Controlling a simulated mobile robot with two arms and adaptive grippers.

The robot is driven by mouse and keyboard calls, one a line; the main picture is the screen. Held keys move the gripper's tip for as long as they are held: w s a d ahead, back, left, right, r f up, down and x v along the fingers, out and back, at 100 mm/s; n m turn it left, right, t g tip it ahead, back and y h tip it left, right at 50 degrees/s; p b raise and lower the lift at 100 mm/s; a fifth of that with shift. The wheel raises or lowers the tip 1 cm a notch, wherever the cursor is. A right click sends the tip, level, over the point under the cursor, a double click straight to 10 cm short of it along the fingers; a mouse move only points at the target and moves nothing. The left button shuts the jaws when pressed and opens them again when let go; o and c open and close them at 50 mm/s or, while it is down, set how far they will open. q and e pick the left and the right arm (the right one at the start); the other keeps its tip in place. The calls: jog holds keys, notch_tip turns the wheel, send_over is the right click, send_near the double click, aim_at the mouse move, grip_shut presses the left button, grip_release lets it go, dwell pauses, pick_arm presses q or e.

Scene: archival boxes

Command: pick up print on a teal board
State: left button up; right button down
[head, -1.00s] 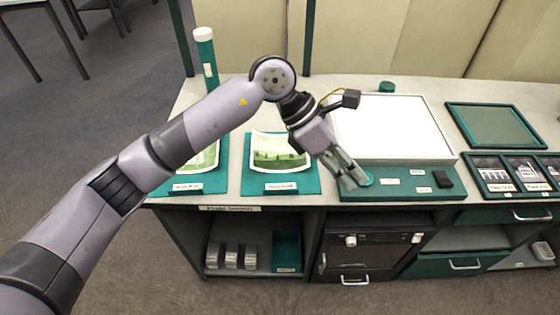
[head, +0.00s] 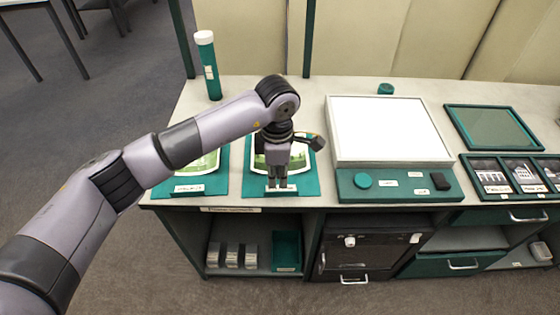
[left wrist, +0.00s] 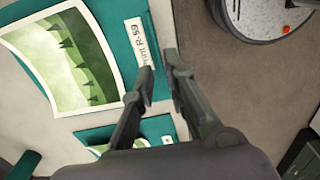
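Two prints on teal boards lie side by side at the left of the counter. The left print (head: 207,162) is partly behind my arm; its board (head: 215,186) shows at the front. My left gripper (head: 278,186) points down over the front edge of the right board (head: 308,183), hiding much of its green landscape print (head: 260,161) and part of its label. In the left wrist view, the fingers (left wrist: 157,77) are apart and empty, close to the labelled edge of a teal board (left wrist: 118,22) with a curled print (left wrist: 60,58). Contact is unclear. My right gripper is out of view.
A white light panel (head: 390,130) with a teal control strip stands right of the boards. A teal tube (head: 208,65) stands upright at the back left. A framed green panel (head: 493,127) and dark picture cards (head: 520,172) lie further right. Shelves are below.

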aim_at(279, 191)
pick_arm(q)
jog(key=shift+w+d+f+p, duration=0.1)
jog(key=shift+f+p, duration=0.25)
jog(key=shift+f, duration=1.3)
jog(key=shift+w+d+f+p, duration=0.1)
jog(key=shift+f+p, duration=0.25)
jog(key=shift+f, duration=1.25)
jog(key=shift+c, duration=0.5)
grip_shut()
jog(key=shift+r, duration=0.15)
